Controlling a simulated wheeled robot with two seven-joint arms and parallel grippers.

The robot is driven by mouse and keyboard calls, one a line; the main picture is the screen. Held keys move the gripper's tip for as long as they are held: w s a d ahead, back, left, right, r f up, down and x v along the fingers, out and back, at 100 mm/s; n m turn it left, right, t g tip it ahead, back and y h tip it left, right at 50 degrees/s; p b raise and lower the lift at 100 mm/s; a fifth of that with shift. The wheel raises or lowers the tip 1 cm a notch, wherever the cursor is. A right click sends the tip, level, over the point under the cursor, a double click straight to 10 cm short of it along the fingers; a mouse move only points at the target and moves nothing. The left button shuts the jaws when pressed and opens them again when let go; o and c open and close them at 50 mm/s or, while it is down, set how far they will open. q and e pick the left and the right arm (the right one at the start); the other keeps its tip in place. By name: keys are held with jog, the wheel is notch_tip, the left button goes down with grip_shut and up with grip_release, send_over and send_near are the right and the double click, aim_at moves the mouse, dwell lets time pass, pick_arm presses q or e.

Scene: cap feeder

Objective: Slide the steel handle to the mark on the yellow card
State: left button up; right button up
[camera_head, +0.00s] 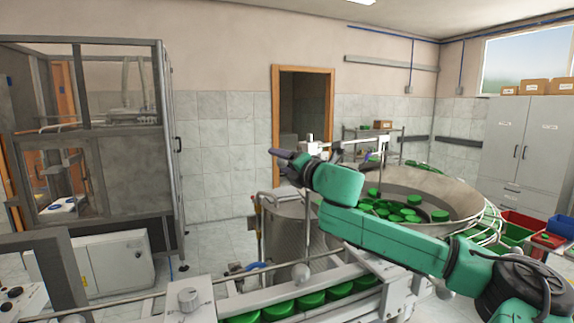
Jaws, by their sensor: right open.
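My right gripper (283,156) is at the end of my green arm, which comes in from the right. It is raised above the feeder line, in front of the doorway, open and with nothing seen in it. A pale round knob (301,273) stands above the conveyor rail, well below the gripper. A grey block with a round knob (190,298) sits at the near left end of the line. I cannot tell which part is the steel handle. No yellow card or mark can be made out. My left gripper is not in view.
A round bowl (455,196) holds green caps (398,213), partly behind my right arm. More green caps (312,301) lie in the conveyor channel. A framed glass cabinet (172,150) stands left. Red (523,222) and green bins are at far right.

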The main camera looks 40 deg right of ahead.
jog(key=shift+s+a+f+b, duration=0.15)
jog(key=shift+s+b, duration=0.75)
jog(key=shift+b, duration=0.9)
jog(key=shift+s+a+f+b, duration=0.15)
jog(key=shift+s+b, duration=0.7)
jog(key=shift+b, duration=0.95)
jog(key=b, duration=0.3)
send_near(285, 165)
jog(key=s, duration=0.3)
jog(key=shift+a+r, duration=0.1)
jog(key=shift+r, duration=0.1)
